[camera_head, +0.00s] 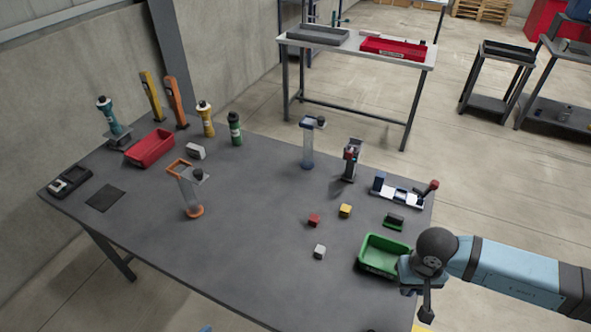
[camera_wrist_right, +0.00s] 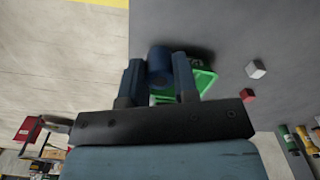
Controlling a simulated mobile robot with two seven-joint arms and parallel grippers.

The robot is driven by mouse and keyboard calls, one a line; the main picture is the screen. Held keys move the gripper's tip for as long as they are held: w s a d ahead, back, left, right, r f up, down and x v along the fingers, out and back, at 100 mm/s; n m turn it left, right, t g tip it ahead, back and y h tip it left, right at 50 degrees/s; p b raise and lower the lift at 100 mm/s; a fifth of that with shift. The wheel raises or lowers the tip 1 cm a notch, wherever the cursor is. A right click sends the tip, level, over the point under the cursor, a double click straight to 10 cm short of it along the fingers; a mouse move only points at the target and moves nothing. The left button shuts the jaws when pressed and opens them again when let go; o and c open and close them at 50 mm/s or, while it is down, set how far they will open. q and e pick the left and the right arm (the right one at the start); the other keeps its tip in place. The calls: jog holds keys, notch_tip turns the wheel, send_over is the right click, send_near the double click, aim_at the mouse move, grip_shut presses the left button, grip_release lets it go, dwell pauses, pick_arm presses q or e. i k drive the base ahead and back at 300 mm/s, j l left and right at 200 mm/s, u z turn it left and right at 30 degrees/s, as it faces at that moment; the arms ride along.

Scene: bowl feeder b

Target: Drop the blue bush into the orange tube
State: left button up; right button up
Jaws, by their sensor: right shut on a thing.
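The orange tube (camera_head: 190,195) is a clear upright tube with an orange base and orange top frame, on the left half of the table. My right gripper (camera_head: 427,305) is at the table's right front edge, beside the green tray and far from the tube. In the right wrist view, my right gripper (camera_wrist_right: 159,78) is shut on the blue bush (camera_wrist_right: 160,62), a dark blue cylinder between the two fingers. The bush cannot be made out in the head view. My left gripper is not in view.
The green tray (camera_head: 361,265) is next to my right gripper. A clear tube with blue parts (camera_head: 308,150) stands at the back. Small red (camera_head: 314,220), yellow (camera_head: 345,210) and white (camera_head: 319,251) blocks lie mid-table. A red bin (camera_head: 150,148) and bottles stand at the back left.

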aim_at(193, 204)
jog(key=i+j+z, duration=0.1)
jog(key=j, duration=1.7)
jog(key=i+j+z, duration=0.15)
jog(key=j, duration=1.7)
jog(key=k+l, duration=0.05)
